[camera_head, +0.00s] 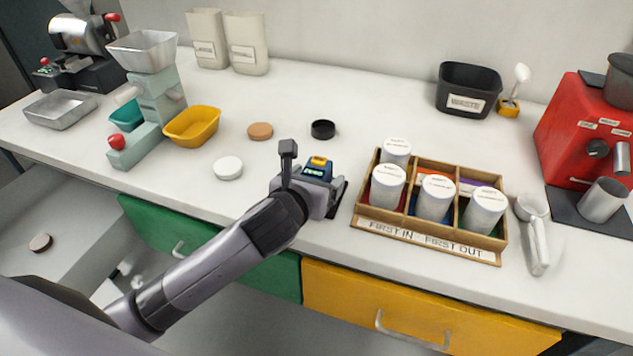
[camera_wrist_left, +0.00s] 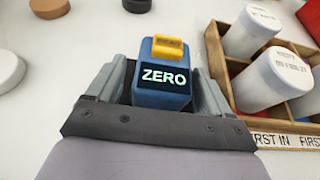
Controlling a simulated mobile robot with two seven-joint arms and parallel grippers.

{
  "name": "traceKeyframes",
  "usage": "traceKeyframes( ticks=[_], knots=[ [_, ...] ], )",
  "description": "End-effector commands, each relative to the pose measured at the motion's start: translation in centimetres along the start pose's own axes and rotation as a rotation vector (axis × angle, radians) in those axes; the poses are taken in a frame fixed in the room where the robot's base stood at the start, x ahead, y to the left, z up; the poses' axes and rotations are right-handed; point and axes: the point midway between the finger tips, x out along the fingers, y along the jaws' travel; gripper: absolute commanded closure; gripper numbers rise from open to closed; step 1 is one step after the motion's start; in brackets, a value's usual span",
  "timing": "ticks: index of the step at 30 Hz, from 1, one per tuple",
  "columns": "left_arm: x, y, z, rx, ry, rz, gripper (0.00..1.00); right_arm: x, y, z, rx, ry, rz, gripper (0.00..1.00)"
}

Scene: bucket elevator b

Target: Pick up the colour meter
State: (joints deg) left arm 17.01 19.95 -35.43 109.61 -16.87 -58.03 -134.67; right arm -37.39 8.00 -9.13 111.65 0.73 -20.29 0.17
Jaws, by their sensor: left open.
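The colour meter (camera_head: 318,169) is a small blue block with a yellow top part and a dark display, standing on the counter left of the wooden rack. In the left wrist view the colour meter (camera_wrist_left: 165,78) shows "ZERO" on its display. My left gripper (camera_head: 322,190) is open at the meter. In the left wrist view its two fingers (camera_wrist_left: 160,88) stand on either side of the meter, with a small gap at the right finger. The meter's lower part is hidden by the gripper. My right gripper is not in view.
The wooden rack (camera_head: 427,238) with several white tubs stands close on the right. A black lid (camera_head: 323,129), an orange-brown disc (camera_head: 260,131) and a white lid (camera_head: 228,168) lie to the left and behind. The counter's front edge is near.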

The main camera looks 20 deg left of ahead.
Motion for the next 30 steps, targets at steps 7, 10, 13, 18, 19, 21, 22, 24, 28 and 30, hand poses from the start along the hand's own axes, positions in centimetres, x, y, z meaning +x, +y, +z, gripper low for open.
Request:
traceKeyframes(
  ticks=[7,10,13,18,19,21,22,24,28,30],
  knots=[
    [0.5,0.0,0.0,0.000,0.001,-0.001,0.19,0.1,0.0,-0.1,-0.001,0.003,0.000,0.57],
    [0.5,0.0,0.0,0.000,0.000,-0.001,0.22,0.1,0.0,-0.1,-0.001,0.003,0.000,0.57],
    [0.5,0.0,0.0,0.000,0.001,-0.001,0.55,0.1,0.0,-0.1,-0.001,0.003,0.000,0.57],
    [0.4,0.0,0.2,-0.001,-0.004,-0.001,0.91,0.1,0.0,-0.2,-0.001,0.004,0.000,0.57],
    [0.4,0.0,0.2,-0.001,-0.004,-0.002,0.91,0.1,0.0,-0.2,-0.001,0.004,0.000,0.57],
    [0.4,0.0,0.2,0.000,-0.004,-0.001,0.91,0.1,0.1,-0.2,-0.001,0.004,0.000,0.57],
    [0.4,0.0,0.2,0.000,-0.004,-0.001,0.91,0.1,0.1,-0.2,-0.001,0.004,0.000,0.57],
    [0.4,0.0,0.3,0.000,-0.004,-0.001,0.91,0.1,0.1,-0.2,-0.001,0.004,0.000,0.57],
    [0.2,0.0,0.9,0.000,-0.007,-0.001,0.91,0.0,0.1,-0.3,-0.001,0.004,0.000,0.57],
    [-0.1,0.0,1.6,0.000,-0.009,-0.001,0.91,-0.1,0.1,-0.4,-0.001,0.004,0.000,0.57]
  ],
)
